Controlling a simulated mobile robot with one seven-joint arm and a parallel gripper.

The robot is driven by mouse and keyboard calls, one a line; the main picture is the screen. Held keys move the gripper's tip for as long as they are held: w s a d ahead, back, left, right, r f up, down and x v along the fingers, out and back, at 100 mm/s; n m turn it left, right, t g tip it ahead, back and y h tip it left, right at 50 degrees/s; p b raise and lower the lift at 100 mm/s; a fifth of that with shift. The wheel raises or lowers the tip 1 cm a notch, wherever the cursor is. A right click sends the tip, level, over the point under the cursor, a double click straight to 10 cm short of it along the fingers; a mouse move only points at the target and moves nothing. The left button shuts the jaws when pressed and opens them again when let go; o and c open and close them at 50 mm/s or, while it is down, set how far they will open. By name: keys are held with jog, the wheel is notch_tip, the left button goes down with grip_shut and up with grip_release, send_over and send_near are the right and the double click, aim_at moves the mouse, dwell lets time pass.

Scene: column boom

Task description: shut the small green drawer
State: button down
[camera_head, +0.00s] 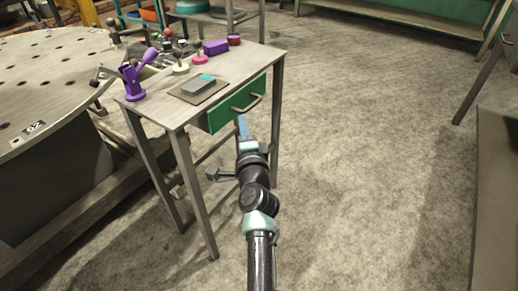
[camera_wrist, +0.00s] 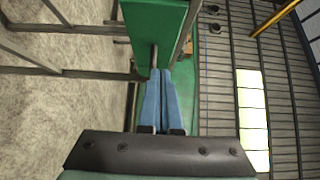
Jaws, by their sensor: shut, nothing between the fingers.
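The small green drawer (camera_head: 232,105) is in the front of a small wooden table. Its front stands out a little from the table, with a strip of green side showing at the left. A grey bar handle (camera_head: 248,104) runs across the front. My gripper (camera_head: 242,120) is shut and empty, its blue fingers just below and before the drawer front. In the wrist view the drawer front (camera_wrist: 155,22) lies ahead of the shut fingertips (camera_wrist: 164,71). The handle (camera_wrist: 153,57) is close to the tips. I cannot tell whether they touch.
The table top (camera_head: 245,58) holds a grey and teal block on a brown board (camera_head: 199,89), a purple holder (camera_head: 132,84), a purple box (camera_head: 215,47) and several knobbed pieces. A large perforated round table (camera_head: 50,62) stands left. The floor (camera_head: 370,170) to the right is clear.

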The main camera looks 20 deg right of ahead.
jog(key=s+a+p, duration=0.1)
jog(key=s+p, duration=0.2)
jog(key=s, duration=0.5)
jog(key=s+a+r+n+t+y, duration=0.1)
jog(key=a+r+n+t, duration=0.2)
jog(key=r, duration=0.6)
jog(key=a+r+n+y, duration=0.1)
jog(key=a+r+n, duration=0.25)
jog(key=r, duration=0.65)
jog(key=s+a+r+n+t+y, duration=0.1)
jog(key=a+r+n+t, duration=0.1)
jog(key=r+n, duration=0.5)
jog(key=s+a+r+n+t, duration=0.2)
jog(key=s+r+n, duration=0.1)
jog(key=s+r, duration=0.75)
jog(key=s+a+r+n+t, duration=0.25)
jog(key=s+r, duration=0.45)
jog(key=r, duration=0.6)
notch_tip(320, 180, up, 34)
jog(key=p, duration=3.3)
jog(key=shift+s+f+n+h, duration=0.2)
jog(key=shift+s+n+h, duration=0.1)
jog(key=shift+h, duration=0.1)
jog(key=shift+d, duration=0.1)
